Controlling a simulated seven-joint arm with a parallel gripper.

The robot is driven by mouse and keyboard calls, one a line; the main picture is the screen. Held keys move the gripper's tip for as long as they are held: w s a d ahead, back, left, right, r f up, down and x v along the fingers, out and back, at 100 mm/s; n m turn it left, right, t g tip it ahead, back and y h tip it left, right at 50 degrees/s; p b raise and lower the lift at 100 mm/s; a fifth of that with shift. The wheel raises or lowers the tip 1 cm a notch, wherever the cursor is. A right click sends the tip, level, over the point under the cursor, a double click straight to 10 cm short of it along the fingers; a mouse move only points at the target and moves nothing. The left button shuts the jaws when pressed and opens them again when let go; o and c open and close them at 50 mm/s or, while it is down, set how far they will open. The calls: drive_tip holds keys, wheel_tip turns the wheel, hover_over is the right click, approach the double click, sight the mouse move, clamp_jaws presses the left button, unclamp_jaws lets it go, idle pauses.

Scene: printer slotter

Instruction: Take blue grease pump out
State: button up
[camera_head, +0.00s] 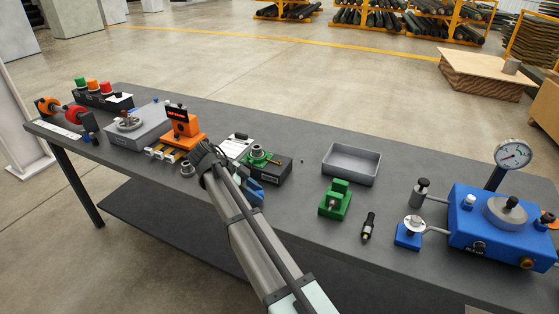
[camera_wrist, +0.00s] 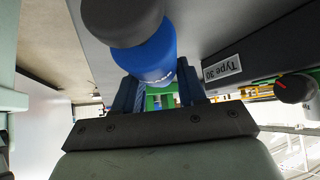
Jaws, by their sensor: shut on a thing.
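In the wrist view, a blue cylinder with a dark grey cap, which I take to be the blue grease pump (camera_wrist: 150,58), is at the tips of my gripper (camera_wrist: 160,82). The two dark blue fingers are on either side of its near end and are shut on it. A green part shows between the fingers. In the head view my arm link covers most of this spot. Only some blue (camera_head: 254,190) shows beside the link, and I cannot tell whether it is pump or fingers.
A dark box with a green fitting (camera_head: 262,158) is close beside my gripper; a "Type 30" label (camera_wrist: 222,69) shows in the wrist view. A grey tray (camera_head: 351,164), a green block (camera_head: 335,200) and a blue gauge unit (camera_head: 495,231) are to the right. An orange device (camera_head: 183,130) is left.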

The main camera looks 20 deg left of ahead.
drive_tip(key=shift+f, duration=0.45)
drive_tip(key=o, duration=1.2)
drive_tip(key=shift+c, duration=0.2)
drive_tip(key=v, duration=0.7)
drive_tip(key=shift+a+r, duration=0.1)
drive_tip(key=shift+r, duration=0.05)
drive_tip(key=shift+s, duration=0.1)
